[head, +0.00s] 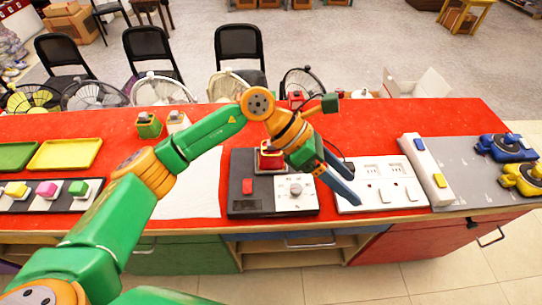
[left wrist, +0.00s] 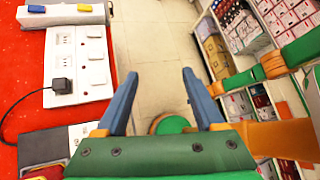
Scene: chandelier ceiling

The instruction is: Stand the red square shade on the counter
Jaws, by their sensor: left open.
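The red square object (head: 271,160), which looks like the shade, sits on the black-and-grey control box on the red counter (head: 390,118). The gripper's wrist partly covers it in the head view. A bit of red also shows at the bottom left of the left wrist view (left wrist: 45,172). My left gripper (head: 345,180) is open and empty, to the right of the red object and over the white socket panel's left side. My right gripper is not in view.
The control box (head: 245,205) and socket panel (head: 378,201) take up the counter's middle. Yellow and green trays (head: 65,154) stand at left; blue and yellow devices (head: 505,147) at right. A white sheet (head: 190,200) and a bare red strip along the back are clear.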

